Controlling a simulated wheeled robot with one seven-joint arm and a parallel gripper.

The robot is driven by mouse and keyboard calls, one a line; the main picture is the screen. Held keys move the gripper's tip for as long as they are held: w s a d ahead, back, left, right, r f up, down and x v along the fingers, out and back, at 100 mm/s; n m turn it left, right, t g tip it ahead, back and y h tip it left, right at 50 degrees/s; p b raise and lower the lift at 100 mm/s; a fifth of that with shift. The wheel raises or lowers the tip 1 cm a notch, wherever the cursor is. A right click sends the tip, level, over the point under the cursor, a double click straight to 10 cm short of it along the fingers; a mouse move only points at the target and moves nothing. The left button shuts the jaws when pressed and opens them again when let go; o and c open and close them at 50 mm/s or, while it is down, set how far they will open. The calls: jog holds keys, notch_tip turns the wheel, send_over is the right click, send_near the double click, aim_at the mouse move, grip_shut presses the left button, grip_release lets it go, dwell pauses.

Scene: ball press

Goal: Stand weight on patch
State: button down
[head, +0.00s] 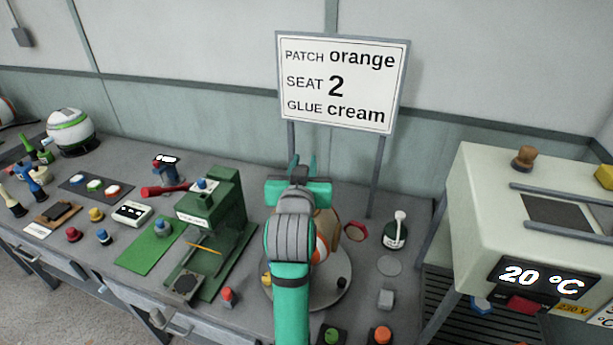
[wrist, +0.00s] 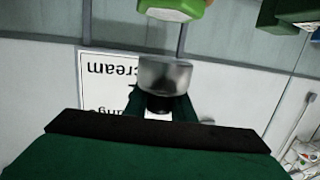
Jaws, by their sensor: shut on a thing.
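My gripper (head: 302,168) is raised in front of the sign in the head view. In the wrist view its jaws are shut on a silver cylindrical weight (wrist: 166,72) with a dark neck. The weight is hidden behind the gripper in the head view. Below, a ball (head: 322,246) with white and orange panels sits on a round stand (head: 325,297), largely hidden by my arm. A brown-orange, many-sided piece (head: 355,231) shows beside the ball; I cannot tell whether it touches it. No patch contact area is clear.
The sign (head: 340,83) reads patch orange, seat 2, glue cream. A glue bottle (head: 396,231), a flat grey disc (head: 389,265) and a grey block (head: 386,298) stand right of the ball. A green press (head: 214,222) is left; a heater box reading 20 °C (head: 541,281) is right.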

jog(key=shift+w+d+f, duration=0.15)
jog(key=shift+w+f, duration=0.05)
jog(key=shift+f, duration=0.1)
jog(key=shift+w+d+f, duration=0.1)
jog(key=shift+f, duration=1.55)
jog(key=shift+f, duration=0.1)
jog(key=c, duration=1.5)
grip_release()
jog(key=shift+f, duration=0.1)
